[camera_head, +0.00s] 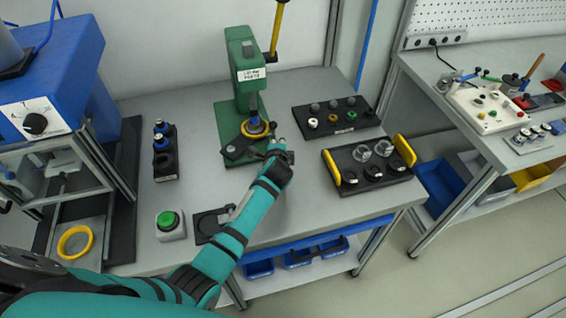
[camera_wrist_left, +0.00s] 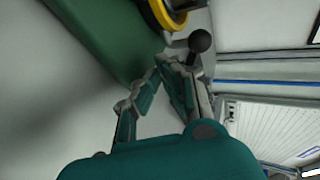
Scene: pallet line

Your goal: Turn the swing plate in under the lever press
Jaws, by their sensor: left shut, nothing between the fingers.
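The green lever press (camera_head: 245,75) stands at the back of the table on a green base, its yellow lever (camera_head: 278,28) raised. The dark swing plate (camera_head: 236,150) is at the front of the press, carrying a yellow ring (camera_head: 246,132) with a blue part inside; the ring appears below the ram. My left gripper (camera_head: 277,146) is shut and empty just right of the plate. In the left wrist view my left gripper (camera_wrist_left: 168,62) is beside a black ball knob (camera_wrist_left: 201,40), with the yellow ring (camera_wrist_left: 158,16) beyond. I cannot tell whether it touches the knob. My right gripper is not visible.
A black tray with small parts (camera_head: 345,128) and a black tray with yellow handles (camera_head: 404,150) stand to the right. A green button box (camera_head: 170,226), a black flat fixture (camera_head: 206,226) and a black rack (camera_head: 165,168) are left of my arm.

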